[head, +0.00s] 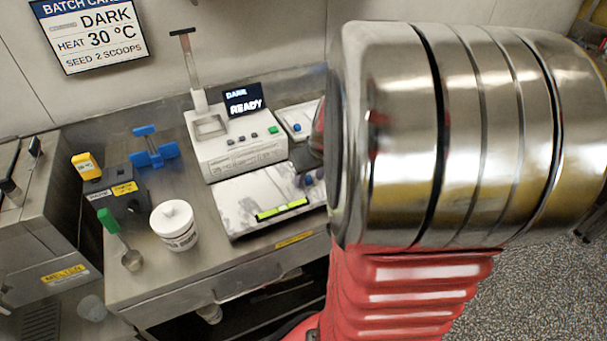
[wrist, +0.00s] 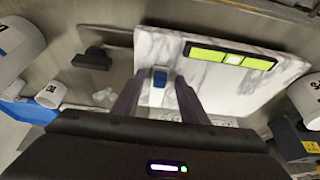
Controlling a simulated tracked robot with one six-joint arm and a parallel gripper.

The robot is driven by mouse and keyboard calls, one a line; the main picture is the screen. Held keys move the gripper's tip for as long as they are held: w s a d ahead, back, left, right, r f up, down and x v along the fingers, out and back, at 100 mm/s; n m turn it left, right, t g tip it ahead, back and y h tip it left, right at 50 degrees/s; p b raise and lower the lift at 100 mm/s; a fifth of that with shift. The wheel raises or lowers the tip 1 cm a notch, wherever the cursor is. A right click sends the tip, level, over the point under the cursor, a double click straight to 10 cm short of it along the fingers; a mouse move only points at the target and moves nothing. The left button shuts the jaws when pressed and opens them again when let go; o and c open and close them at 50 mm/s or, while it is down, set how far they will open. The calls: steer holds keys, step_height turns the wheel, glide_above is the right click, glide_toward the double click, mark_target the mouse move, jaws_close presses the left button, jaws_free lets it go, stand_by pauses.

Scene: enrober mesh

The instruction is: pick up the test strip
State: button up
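A small pale strip with a blue end, which looks like the test strip (wrist: 157,96), lies at the edge of the marble slab (wrist: 215,83) in the wrist view. My gripper (wrist: 160,77) is open, with one dark finger on each side of the strip and gaps visible between. I cannot tell whether the fingertips touch the slab. In the head view the slab (head: 245,198) lies before the white machine. Small bluish-purple shapes show at its right end, too small to tell strip from fingertips. My arm hides what lies further right.
A yellow-green level (head: 282,209) lies along the slab's front edge. The white machine (head: 240,150) reads READY. A white tub (head: 174,226), a green-handled scoop (head: 121,240), a dark box (head: 117,197) and a blue stand (head: 153,152) are to the left.

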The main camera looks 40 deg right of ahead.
jaws_close()
stand_by(0.4)
steer(key=shift+r, duration=0.1)
step_height(320, 180, up, 10)
stand_by(0.6)
steer(key=shift+s, duration=0.15)
stand_by(0.4)
